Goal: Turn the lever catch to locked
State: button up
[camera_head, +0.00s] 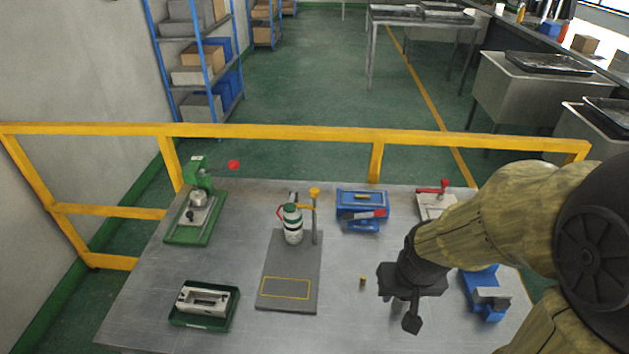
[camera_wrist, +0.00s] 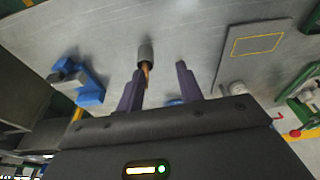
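The frames do not make certain which fixture is the lever catch. My gripper (camera_head: 405,310) is above the front right of the bench, apart from both. In the wrist view its two fingers (camera_wrist: 160,88) are spread, with nothing held between them.
A small brass piece (camera_head: 362,281) stands left of my gripper. A grey board (camera_head: 289,270) holds a green-and-white bottle (camera_head: 292,224). A green press (camera_head: 195,217), a green tray (camera_head: 204,323) and a blue vise (camera_head: 481,290) stand around. A yellow rail (camera_head: 290,132) runs behind the bench.

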jog(key=shift+w+d, duration=0.1)
jog(key=shift+w, duration=0.2)
jog(key=shift+o, duration=0.5)
jog(key=shift+s+d, duration=0.1)
jog(key=shift+s, duration=0.2)
jog(key=w+f+n+t+y+b, duration=0.1)
jog(key=w+f+n+t+b, duration=0.1)
jog(key=w+t+b, duration=0.85)
jog(key=w+a+r+n+t+y+b, duration=0.1)
jog(key=a+r+n+y+b, duration=0.3)
jog(key=a+y, duration=0.4)
jog(key=shift+w+r+n+t+y+b, duration=0.2)
jog(key=shift+w+n+t+y+b, duration=0.25)
jog(key=shift+w+y+b, duration=0.35)
jog(key=shift+r, duration=0.1)
